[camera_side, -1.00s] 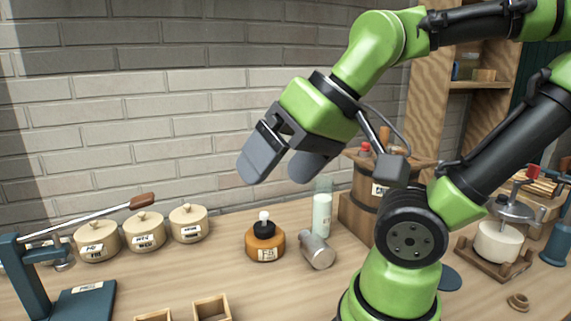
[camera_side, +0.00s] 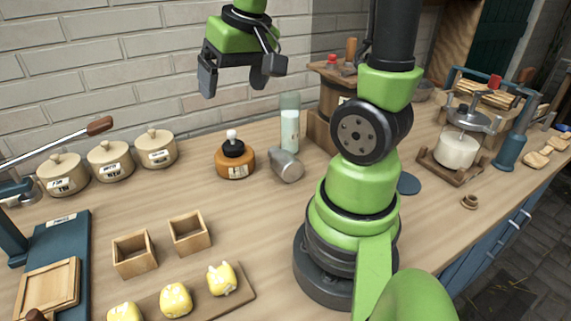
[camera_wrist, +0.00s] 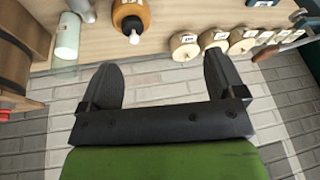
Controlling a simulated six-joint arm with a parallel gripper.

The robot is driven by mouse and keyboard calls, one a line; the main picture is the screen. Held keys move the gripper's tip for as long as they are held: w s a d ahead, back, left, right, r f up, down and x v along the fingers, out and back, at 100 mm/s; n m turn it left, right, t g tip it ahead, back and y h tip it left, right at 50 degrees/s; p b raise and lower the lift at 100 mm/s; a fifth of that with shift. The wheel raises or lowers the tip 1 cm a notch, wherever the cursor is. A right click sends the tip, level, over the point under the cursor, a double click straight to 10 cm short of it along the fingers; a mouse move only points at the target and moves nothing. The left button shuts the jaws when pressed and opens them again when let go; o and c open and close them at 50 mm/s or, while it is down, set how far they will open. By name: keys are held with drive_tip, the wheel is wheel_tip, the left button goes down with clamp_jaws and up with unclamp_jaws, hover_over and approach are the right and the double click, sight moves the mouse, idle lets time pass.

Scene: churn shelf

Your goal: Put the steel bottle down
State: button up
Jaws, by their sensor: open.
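The steel bottle (camera_side: 286,166) is a short grey metal cylinder lying on its side on the wooden worktop, between the amber jar and the arm base. It is partly visible at the top edge of the wrist view (camera_wrist: 82,8). My gripper (camera_side: 238,80) is open and empty, high above the worktop near the brick wall, with its fingers pointing down. It is well clear of the bottle. Its two dark fingers also show spread apart in the wrist view (camera_wrist: 160,70), with nothing between them.
An amber jar (camera_side: 235,164) with a black and white top stands left of the bottle. A glass bottle of white liquid (camera_side: 290,124) stands behind it. Lidded pots (camera_side: 110,162) line the left. Small wooden boxes (camera_side: 134,254) and yellow lumps (camera_side: 176,300) sit in front.

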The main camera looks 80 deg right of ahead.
drive_tip(key=s+d+f+m+g, duration=0.2)
drive_tip(key=d+f+g, duration=0.1)
drive_tip(key=d+f, duration=0.65)
hover_over(285, 155)
drive_tip(key=shift+g+y, duration=0.4)
wheel_tip(285, 155, down, 5)
drive_tip(key=shift+d+r, duration=0.15)
wheel_tip(285, 155, down, 4)
drive_tip(key=shift+s+d+f, duration=0.1)
drive_tip(key=shift+s+f, duration=0.05)
drive_tip(key=shift+f, duration=0.05)
drive_tip(key=shift+a+f, duration=0.2)
drive_tip(key=shift+f, duration=2.75)
drive_tip(key=c, duration=1.3)
drive_tip(key=shift+o, duration=0.2)
